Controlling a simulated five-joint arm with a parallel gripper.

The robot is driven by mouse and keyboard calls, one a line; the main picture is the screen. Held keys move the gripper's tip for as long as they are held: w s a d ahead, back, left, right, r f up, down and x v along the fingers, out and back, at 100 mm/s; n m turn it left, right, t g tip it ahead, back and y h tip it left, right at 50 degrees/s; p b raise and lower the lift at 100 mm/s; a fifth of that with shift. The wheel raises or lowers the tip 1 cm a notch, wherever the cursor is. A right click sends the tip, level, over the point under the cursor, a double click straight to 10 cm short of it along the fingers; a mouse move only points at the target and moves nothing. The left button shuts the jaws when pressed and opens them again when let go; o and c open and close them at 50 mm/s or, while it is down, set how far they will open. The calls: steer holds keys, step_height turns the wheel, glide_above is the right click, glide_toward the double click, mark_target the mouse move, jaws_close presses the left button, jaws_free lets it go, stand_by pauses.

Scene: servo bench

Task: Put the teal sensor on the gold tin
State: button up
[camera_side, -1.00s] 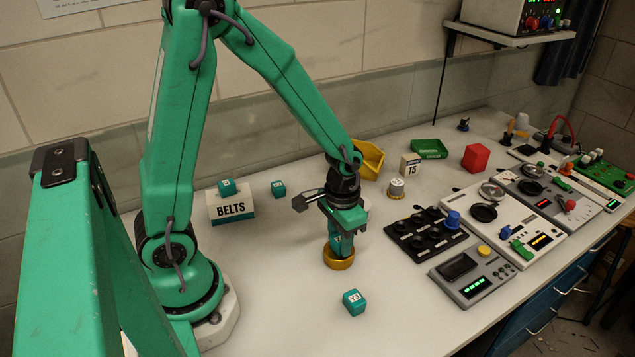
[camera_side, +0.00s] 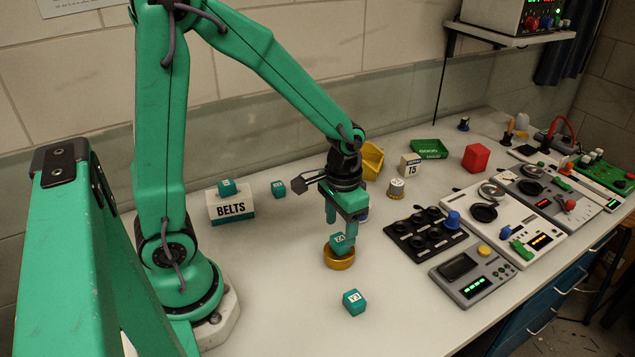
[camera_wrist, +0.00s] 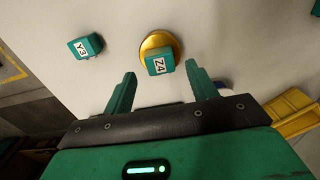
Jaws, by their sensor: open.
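A teal cube marked Z4 (camera_side: 341,243), which looks like the teal sensor, rests on the gold tin (camera_side: 339,262), somewhat off its middle. In the wrist view the cube (camera_wrist: 160,62) covers the lower part of the tin's round top (camera_wrist: 160,39). My gripper (camera_side: 341,223) is open just above the cube, with its fingers apart and nothing between them that it holds. The fingers stand on either side of the cube in the wrist view.
Another teal cube marked Y3 (camera_side: 354,302) lies in front of the tin. More teal cubes are on the BELTS box (camera_side: 231,207) and beside it (camera_side: 278,188). A black knob panel (camera_side: 425,233) stands to the right. The bench between tin and BELTS box is clear.

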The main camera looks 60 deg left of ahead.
mark_target(339, 239)
step_height(339, 239, up, 8)
stand_by(0.5)
steer(key=shift+r, duration=0.15)
stand_by(0.3)
steer(key=s+a+r+t, duration=0.1)
steer(key=s+r+t, duration=0.4)
steer(key=s+r, duration=0.3)
steer(key=shift+s+r+t, duration=0.2)
steer(key=shift+s+t, duration=0.1)
steer(key=shift+s, duration=0.5)
